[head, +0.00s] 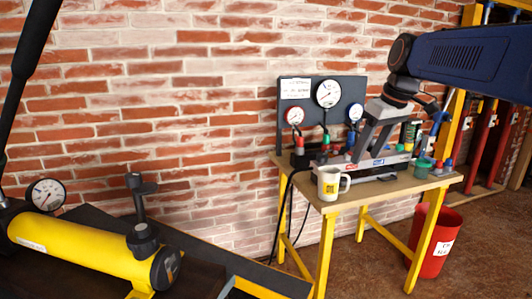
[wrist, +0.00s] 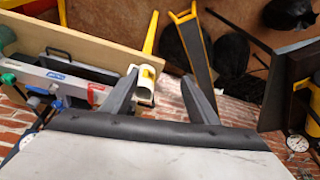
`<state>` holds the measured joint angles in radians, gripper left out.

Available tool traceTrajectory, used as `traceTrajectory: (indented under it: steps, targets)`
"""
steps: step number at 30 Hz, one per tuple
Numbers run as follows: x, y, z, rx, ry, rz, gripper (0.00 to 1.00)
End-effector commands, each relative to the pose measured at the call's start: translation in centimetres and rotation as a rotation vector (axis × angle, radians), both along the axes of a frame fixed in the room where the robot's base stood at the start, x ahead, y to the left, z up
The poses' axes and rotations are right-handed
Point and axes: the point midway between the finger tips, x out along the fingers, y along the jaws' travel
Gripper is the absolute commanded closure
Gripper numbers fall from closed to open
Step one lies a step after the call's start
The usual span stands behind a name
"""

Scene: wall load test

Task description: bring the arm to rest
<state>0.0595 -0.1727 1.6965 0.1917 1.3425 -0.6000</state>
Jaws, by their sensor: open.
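My gripper (head: 375,142) hangs from my dark blue arm at the upper right of the head view, close over the wooden bench. Its grey fingers partly overlap the grey equipment behind them. In the wrist view my gripper (wrist: 160,78) has its two dark fingers spread apart, with nothing held between them. A white mug (head: 329,184) with a yellow mark stands upright on the bench's front edge, left of the gripper. The mug (wrist: 146,80) also shows beside the left finger in the wrist view, partly hidden. I cannot tell the gap between finger and mug.
The bench (head: 415,189) carries a gauge panel (head: 346,92), a grey labelled bar (head: 378,163) and several small items. A yellow cylinder pump (head: 75,248) stands at the lower left. A red bin (head: 436,245) is right of the bench. A brick wall (head: 180,90) stands behind.

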Motion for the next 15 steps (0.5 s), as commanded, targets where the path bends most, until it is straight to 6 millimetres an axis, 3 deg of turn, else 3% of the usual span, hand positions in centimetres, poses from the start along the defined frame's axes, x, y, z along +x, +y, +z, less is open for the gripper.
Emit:
traceTrajectory:
  steps: [3, 15]
  targets:
    - [-4.1, 0.0, -2.0, -0.003, -0.004, -0.069, 0.46]
    - [-16.5, -0.6, -11.1, -0.005, -0.031, -0.3, 0.46]
